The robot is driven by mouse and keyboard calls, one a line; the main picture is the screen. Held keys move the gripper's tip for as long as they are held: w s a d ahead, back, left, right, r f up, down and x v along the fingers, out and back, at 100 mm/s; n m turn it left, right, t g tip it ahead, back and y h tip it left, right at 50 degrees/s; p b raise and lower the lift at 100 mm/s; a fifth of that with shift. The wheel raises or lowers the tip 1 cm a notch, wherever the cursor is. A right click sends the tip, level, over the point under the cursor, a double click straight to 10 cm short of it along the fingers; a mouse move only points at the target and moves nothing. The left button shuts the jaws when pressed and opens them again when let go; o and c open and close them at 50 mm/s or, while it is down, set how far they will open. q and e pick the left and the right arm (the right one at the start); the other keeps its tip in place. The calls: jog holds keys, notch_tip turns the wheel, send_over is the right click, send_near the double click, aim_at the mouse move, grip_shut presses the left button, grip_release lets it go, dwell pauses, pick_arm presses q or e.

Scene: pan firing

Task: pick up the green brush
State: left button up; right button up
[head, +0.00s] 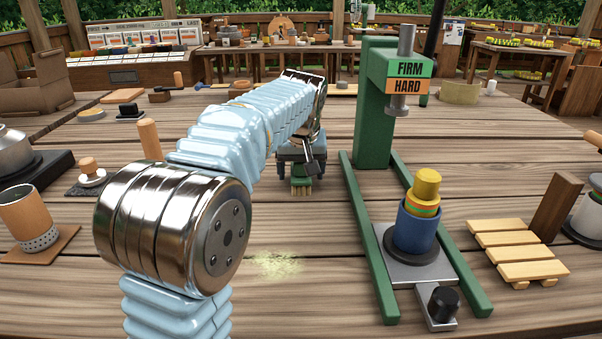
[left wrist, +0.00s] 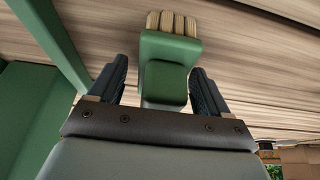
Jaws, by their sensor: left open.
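The green brush (head: 301,181) with pale bristles is at the middle of the table in the head view, partly hidden by my left gripper (head: 301,168). In the left wrist view the brush (left wrist: 166,52) is large, its bristles pointing away from me. Its green block lies between the two dark fingers of my left gripper (left wrist: 160,70), with a gap showing on each side. The gripper is open, and I see no contact with the brush. My right gripper is in neither view.
A green press (head: 376,130) marked FIRM and HARD stands right of the brush, its rail close by. A blue cup (head: 415,228) with a yellow top stands on its plate. Pale crumbs (head: 275,264) lie nearer. A wooden slatted rack (head: 515,250) is at right.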

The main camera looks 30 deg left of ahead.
pick_arm(q)
jog(key=c, duration=1.1)
jog(key=shift+r, duration=0.1)
jog(key=shift+r, duration=0.25)
notch_tip(320, 180, up, 2)
jog(key=shift+r, duration=0.25)
jog(key=s+r+b, duration=0.2)
jog(key=s+r, duration=0.1)
jog(key=s, duration=0.1)
jog(key=s+d+r+b, duration=0.1)
jog(key=s+r+b, duration=0.1)
jog(key=s, duration=0.3)
jog(key=s+r+b, duration=0.2)
jog(key=s+r, duration=0.2)
jog(key=s, duration=0.1)
jog(key=shift+d+r, duration=0.15)
jog(key=shift+r, duration=0.25)
